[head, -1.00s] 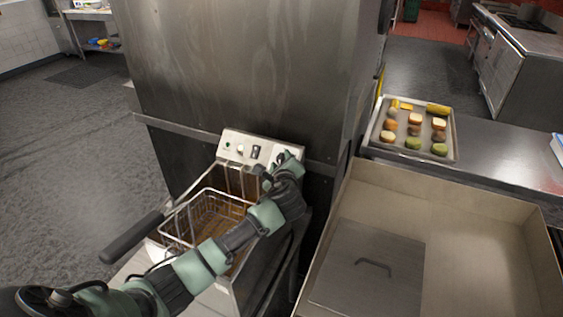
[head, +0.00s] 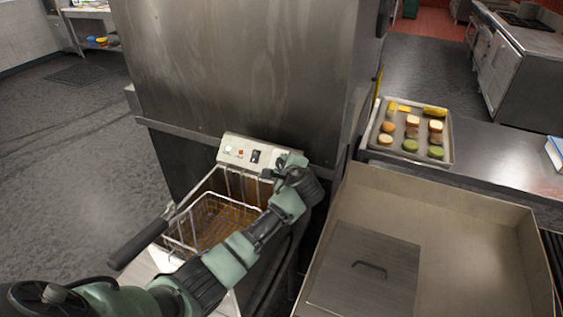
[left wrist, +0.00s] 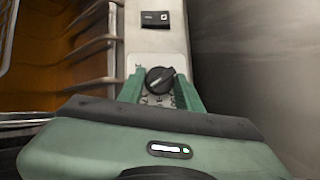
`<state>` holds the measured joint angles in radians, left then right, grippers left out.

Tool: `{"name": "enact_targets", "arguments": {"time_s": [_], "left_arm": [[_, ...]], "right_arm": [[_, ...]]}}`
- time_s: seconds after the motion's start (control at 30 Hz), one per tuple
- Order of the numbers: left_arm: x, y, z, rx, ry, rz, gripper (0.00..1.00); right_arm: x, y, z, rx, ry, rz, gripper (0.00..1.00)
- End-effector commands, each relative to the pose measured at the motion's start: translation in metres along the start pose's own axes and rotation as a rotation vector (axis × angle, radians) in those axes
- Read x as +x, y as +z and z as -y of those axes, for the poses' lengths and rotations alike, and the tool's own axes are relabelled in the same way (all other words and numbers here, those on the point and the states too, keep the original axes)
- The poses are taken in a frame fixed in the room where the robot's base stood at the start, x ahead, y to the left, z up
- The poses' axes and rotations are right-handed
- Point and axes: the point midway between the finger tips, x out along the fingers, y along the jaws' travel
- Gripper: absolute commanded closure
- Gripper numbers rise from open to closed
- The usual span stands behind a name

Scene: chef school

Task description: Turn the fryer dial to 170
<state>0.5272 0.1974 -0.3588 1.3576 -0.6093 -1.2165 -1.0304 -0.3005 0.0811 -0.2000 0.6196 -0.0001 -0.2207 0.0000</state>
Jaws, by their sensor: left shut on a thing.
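The fryer's control panel (head: 238,151) stands at the back of the fryer. The black fryer dial (left wrist: 160,79) shows in the left wrist view, with a pale pointer line and a printed scale that is too small to read. My left gripper (left wrist: 160,92) has its two green fingers on either side of the dial and is shut on it. In the head view the left gripper (head: 288,162) covers the dial at the panel's right end. My right gripper is not in view.
A wire basket (head: 212,215) with a black handle (head: 137,243) sits in the fryer's brown oil. A black switch (left wrist: 155,18) is beside the dial. A food tray (head: 408,133) and a lidded basin (head: 450,200) lie to the right. A steel cabinet (head: 250,70) rises behind.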

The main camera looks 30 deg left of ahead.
Motion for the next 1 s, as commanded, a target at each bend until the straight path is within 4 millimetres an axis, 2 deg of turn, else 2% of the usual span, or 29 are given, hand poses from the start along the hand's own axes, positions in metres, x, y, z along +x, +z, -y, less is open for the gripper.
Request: {"name": "enact_targets", "arguments": {"time_s": [0.1, 0.43, 1.0], "left_arm": [[-0.002, 0.000, 0.003, -0.071, 0.050, 0.004, 1.00], [0.000, -0.001, 0.003, -0.196, 0.138, 0.017, 1.00], [0.000, -0.001, 0.003, -0.225, 0.159, 0.021, 1.00]], "right_arm": [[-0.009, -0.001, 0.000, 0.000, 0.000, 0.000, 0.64], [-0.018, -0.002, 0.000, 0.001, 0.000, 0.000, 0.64], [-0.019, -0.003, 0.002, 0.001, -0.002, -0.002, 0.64]]}}
